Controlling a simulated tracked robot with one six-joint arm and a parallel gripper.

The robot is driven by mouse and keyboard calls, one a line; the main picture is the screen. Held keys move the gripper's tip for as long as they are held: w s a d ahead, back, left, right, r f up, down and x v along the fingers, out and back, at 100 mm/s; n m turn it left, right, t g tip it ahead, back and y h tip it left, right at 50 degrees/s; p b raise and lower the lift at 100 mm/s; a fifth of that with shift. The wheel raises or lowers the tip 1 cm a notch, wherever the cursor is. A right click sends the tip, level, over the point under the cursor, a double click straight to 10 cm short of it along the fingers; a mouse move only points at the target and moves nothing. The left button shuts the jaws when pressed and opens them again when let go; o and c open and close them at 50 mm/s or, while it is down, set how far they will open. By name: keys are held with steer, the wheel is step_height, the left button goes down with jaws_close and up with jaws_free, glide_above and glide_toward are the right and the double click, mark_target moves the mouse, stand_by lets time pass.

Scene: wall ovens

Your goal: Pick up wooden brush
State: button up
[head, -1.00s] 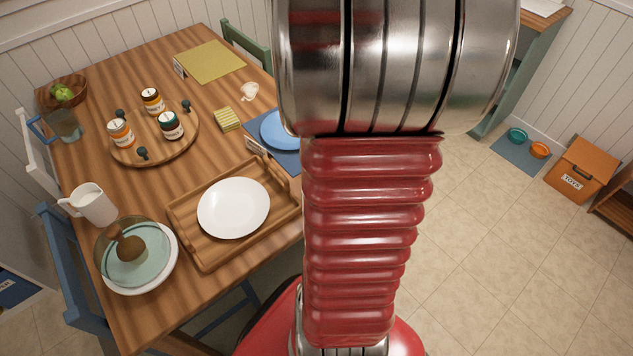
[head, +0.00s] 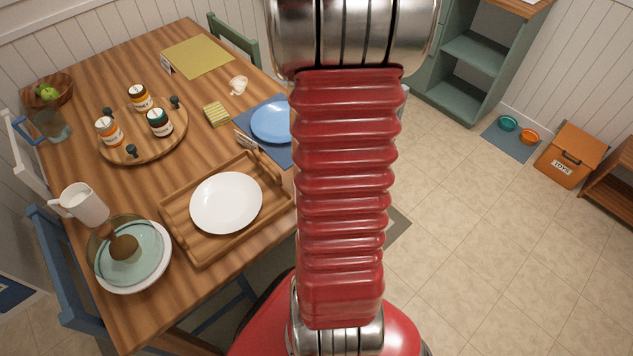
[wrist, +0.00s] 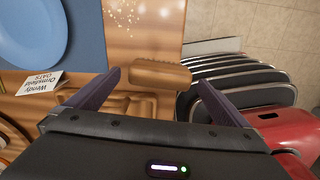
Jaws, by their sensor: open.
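The wooden brush (wrist: 160,74) shows in the wrist view as a light brown block with rounded edges, near the table's edge. It lies between the two dark fingers of my gripper (wrist: 158,83), near their tips. The fingers are spread apart, with the left one close to the brush's left end. I cannot tell whether either finger touches it. In the head view my own arm hides the brush, and my gripper does not show.
A wooden tray (head: 173,237) with a white plate (head: 226,203) is on the table (head: 150,308). A blue plate (head: 271,122) and a place card (wrist: 42,83) lie close by. Pale crumbs (wrist: 128,18) lie beyond the brush. Open floor (head: 480,250) is at right.

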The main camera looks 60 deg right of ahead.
steer(key=shift+f, duration=0.1)
steer(key=shift+a+f, duration=0.15)
steer(key=shift+f, duration=2.35)
steer(key=c, duration=1)
steer(key=shift+r, duration=0.1)
step_height(320, 180, up, 10)
steer(key=shift+f, duration=0.1)
